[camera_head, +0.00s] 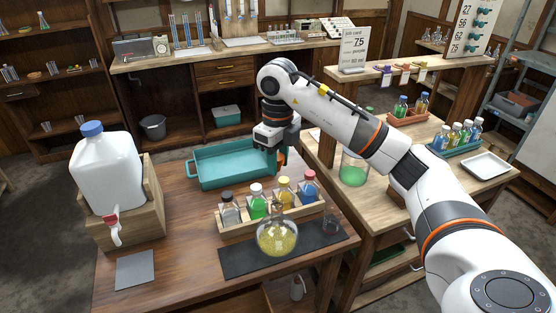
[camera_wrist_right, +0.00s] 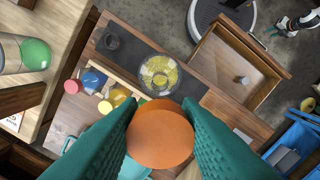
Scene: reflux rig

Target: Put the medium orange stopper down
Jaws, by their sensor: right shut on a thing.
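The orange stopper (camera_head: 282,158) shows in the head view as a small patch at my right gripper's tips. In the right wrist view it is a large orange disc (camera_wrist_right: 160,133) between two teal fingers. My right gripper (camera_head: 277,152) is shut on it, above or beside the right end of the teal tray (camera_head: 207,182); I cannot tell the exact height. A round flask (camera_head: 277,240) with yellow contents stands on the dark mat (camera_head: 236,264), and it also shows in the wrist view (camera_wrist_right: 159,76).
A wooden rack with several capped bottles (camera_head: 258,202) stands between tray and flask. A large white jug (camera_head: 105,172) is at the left. A jar with green liquid (camera_head: 354,172) stands on the right-hand table. The tray's visible floor looks empty.

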